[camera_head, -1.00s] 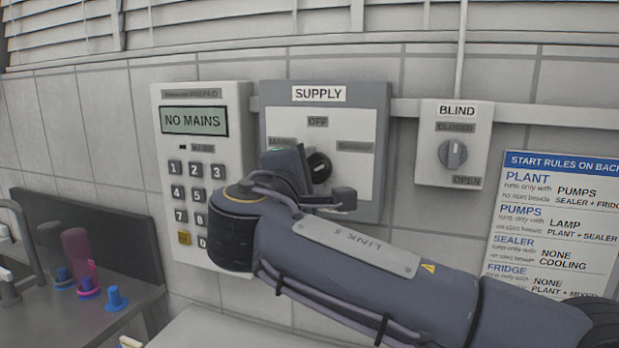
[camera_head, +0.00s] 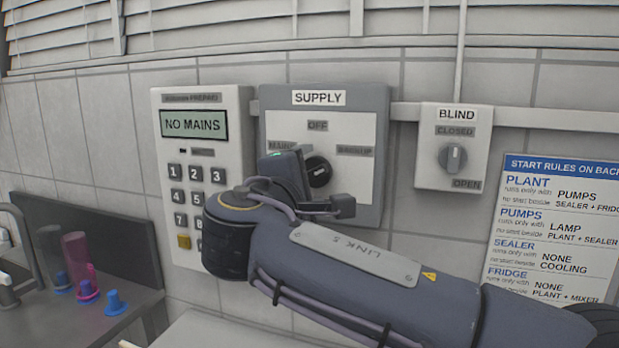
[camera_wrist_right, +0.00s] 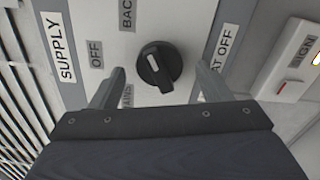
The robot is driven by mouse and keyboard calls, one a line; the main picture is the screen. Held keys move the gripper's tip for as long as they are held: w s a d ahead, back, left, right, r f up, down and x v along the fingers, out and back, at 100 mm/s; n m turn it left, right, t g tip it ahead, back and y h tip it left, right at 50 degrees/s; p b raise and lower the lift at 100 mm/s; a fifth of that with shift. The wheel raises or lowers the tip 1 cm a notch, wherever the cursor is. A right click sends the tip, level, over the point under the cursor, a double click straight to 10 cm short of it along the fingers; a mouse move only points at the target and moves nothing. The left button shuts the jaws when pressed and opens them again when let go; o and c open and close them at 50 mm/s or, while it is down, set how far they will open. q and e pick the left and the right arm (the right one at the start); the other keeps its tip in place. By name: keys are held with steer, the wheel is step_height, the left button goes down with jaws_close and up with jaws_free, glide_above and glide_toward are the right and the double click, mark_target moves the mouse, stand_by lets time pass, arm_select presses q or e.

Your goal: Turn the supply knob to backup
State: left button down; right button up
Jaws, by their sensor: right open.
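The supply panel (camera_head: 375,205) is a grey-framed white plate on the wall, labelled OFF at top, MAINS at left and BACKUP at right. Its black round supply knob (camera_head: 319,172) is partly hidden by my right gripper in the head view. In the right wrist view the knob (camera_wrist_right: 159,68) shows whole; its white mark leans toward the BACKUP side. I cannot tell whether it sits exactly at a position. My right gripper (camera_wrist_right: 158,86) is open, its fingers to either side of the knob, with visible gaps. My left gripper is not in view.
A keypad meter (camera_head: 180,225) reading NO MAINS is left of the panel. A blind switch box (camera_head: 430,165) and a rules poster (camera_head: 545,230) are to the right. A bench (camera_head: 60,315) with blue-based items is at lower left.

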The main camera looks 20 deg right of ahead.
steer(key=v, duration=0.7)
steer(key=s+d+f+m+g+y+p, duration=0.2)
steer(key=s+d+f+g, duration=0.15)
steer(key=d+f, duration=0.4)
steer(key=s+d+f+m+g+y+p, duration=0.1)
steer(key=s+d+f+g+y, duration=0.2)
steer(key=d+f, duration=0.5)
steer(key=s+a+f+m+g+y+p, duration=0.2)
steer(key=s+a+f+m+y, duration=0.3)
steer(key=s+f+m+y, duration=0.3)
steer(key=s+f+m+p, duration=0.1)
steer(key=s+f+m, duration=0.3)
steer(key=s+f, duration=0.2)
steer(key=shift+s+f+g+y, duration=0.35)
steer(key=shift+s+y, duration=0.05)
